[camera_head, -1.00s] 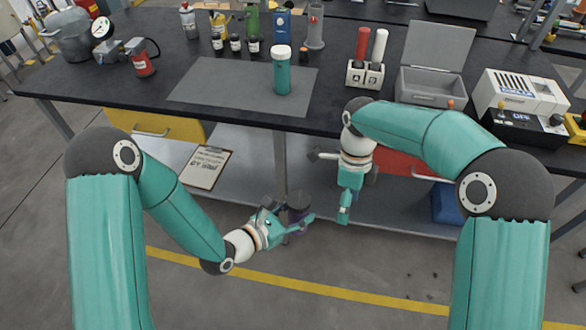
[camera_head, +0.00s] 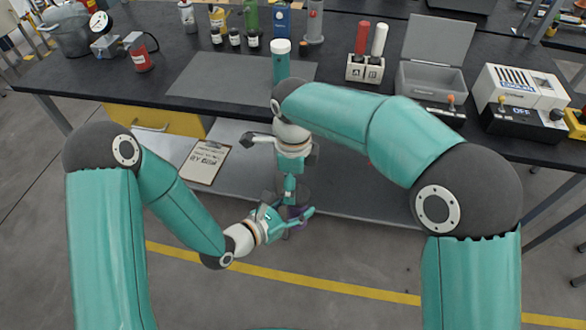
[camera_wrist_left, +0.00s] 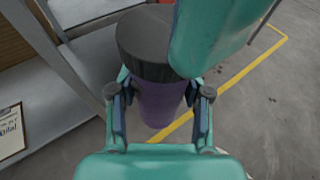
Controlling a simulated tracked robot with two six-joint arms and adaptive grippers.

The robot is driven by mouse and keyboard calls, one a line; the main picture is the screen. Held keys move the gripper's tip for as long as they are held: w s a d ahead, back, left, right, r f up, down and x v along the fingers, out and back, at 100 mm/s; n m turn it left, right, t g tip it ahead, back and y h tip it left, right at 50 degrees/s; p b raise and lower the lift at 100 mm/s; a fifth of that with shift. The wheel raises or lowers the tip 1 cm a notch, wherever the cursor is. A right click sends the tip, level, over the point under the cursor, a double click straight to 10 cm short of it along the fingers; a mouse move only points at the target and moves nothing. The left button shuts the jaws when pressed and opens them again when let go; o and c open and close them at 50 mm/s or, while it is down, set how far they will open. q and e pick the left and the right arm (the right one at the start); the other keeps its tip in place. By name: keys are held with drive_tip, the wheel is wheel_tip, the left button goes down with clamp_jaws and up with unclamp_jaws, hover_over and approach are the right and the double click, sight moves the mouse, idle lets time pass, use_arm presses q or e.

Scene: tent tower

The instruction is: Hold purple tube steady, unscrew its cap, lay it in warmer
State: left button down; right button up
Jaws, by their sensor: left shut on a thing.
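The purple tube (camera_wrist_left: 160,103) has a wide dark cap (camera_wrist_left: 143,42) on top and is held off the bench, in front of its edge. My left gripper (camera_head: 297,213) is shut around the tube's body below the cap, with a finger on each side in the wrist view. My right gripper (camera_head: 291,188) points down at the cap in the head view. In the wrist view, a teal part of it (camera_wrist_left: 215,35) covers the cap's right side. I cannot tell whether it touches the cap or how far its fingers are apart.
On the bench stand a grey box (camera_head: 432,83) with raised lid, a white machine (camera_head: 525,88) marked OFF, a rack (camera_head: 365,70) with red and white tubes, and a teal tube (camera_head: 281,62) on a grey mat (camera_head: 215,82). A clipboard (camera_head: 205,162) lies on the lower shelf.

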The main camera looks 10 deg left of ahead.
sight(298, 209)
drive_tip(key=shift+f, duration=1.25)
